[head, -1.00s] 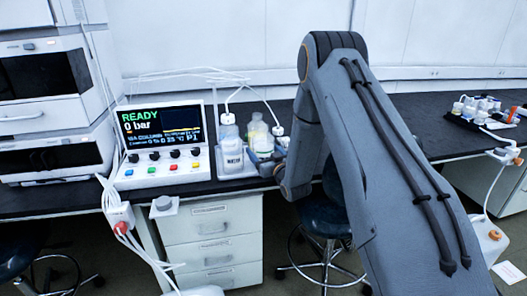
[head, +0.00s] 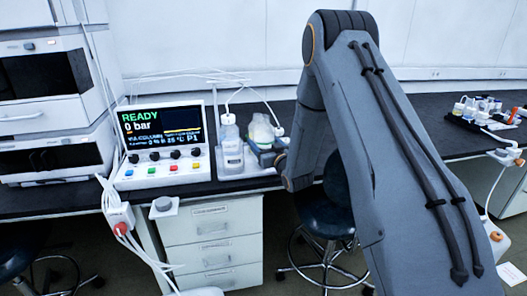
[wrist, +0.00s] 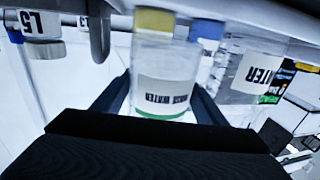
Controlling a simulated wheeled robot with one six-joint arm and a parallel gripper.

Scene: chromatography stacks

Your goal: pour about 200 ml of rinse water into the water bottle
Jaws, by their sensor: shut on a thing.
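The rinse water bottle (wrist: 165,75), clear with a green ring at one end, is between the fingers of my gripper (wrist: 160,98), which is shut on it. Its label appears upside down in the wrist view. In the head view the held bottle (head: 262,131) stands just right of the water bottle (head: 231,152), partly hidden by my gripper (head: 268,156). The water bottle, clear with a white label, is upright on a tray. It also shows at the right of the wrist view (wrist: 252,72). I cannot tell the exact tilt or water levels.
A control panel (head: 160,145) reading READY, 0 bar stands left of the bottles. White tubes run down to the bottles. The black bench (head: 410,125) is clear to the right, before several small bottles (head: 478,108).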

